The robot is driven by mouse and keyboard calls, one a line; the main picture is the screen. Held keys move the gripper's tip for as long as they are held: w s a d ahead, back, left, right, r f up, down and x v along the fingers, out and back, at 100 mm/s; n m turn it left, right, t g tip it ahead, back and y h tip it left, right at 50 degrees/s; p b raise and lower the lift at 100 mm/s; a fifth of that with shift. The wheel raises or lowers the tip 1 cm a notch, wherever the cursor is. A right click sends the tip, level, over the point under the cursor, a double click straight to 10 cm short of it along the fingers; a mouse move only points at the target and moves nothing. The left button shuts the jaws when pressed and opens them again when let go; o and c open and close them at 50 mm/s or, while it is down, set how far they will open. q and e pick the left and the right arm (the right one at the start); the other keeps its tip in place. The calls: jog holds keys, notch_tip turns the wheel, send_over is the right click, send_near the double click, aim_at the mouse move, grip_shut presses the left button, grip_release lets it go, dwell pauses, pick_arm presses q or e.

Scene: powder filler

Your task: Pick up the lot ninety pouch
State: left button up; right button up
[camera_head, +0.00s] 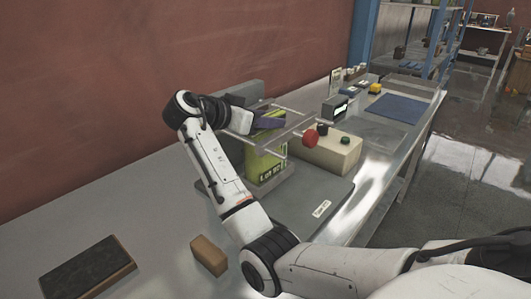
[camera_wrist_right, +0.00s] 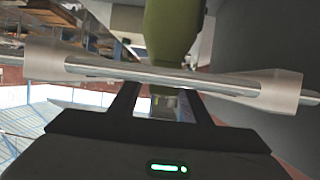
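The lot ninety pouch (camera_head: 266,168) is green with a dark label whose small print I cannot fully read. It stands upright in a clear-and-metal filler frame (camera_head: 290,128) on the bench. In the right wrist view the green pouch (camera_wrist_right: 170,32) lies beyond a metal bar. My right gripper (camera_head: 268,122) is at the pouch's upper part, one finger crossing in front of it. In the right wrist view its two dark fingers (camera_wrist_right: 162,98) stand apart with a gap between them. Contact with the pouch cannot be made out. My left gripper is out of view.
A beige control box (camera_head: 325,155) with a red button (camera_head: 310,137) stands right of the pouch. A metal bar (camera_wrist_right: 165,75) crosses close before my right fingers. A brown block (camera_head: 208,256) and a dark-topped block (camera_head: 88,267) lie at the front left. The left bench is mostly clear.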

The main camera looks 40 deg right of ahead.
grip_shut()
jog(key=shift+r, duration=0.1)
